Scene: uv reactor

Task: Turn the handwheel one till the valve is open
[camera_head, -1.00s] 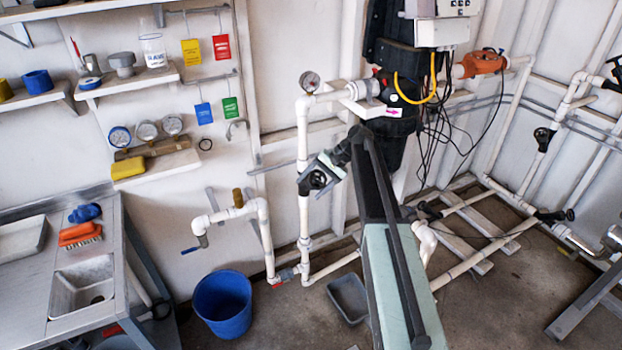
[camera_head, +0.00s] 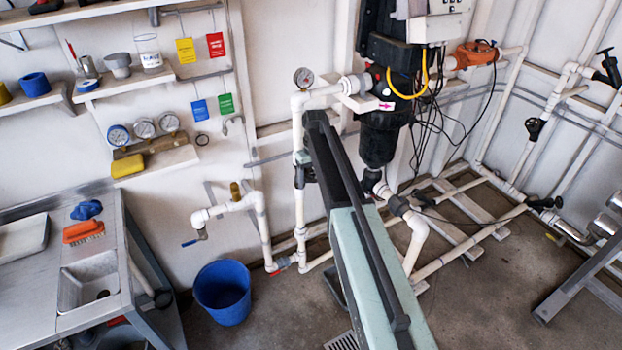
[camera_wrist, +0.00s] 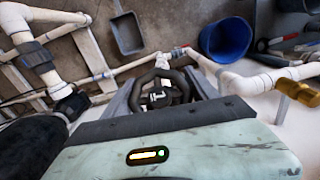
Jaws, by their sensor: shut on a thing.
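The black handwheel (camera_wrist: 158,97) shows in the wrist view, on a white pipe run, with several spokes around a dark hub. My gripper (camera_wrist: 163,86) is shut on the handwheel, with one grey finger on each side of its rim. In the head view my arm covers the handwheel and most of the gripper, in front of the white vertical pipe (camera_head: 299,215). The valve's inside state cannot be seen.
A blue bucket (camera_head: 223,291) stands on the floor below. A blue-handled tap (camera_head: 194,240) is to the left. A metal sink bench (camera_head: 88,283) fills the lower left.

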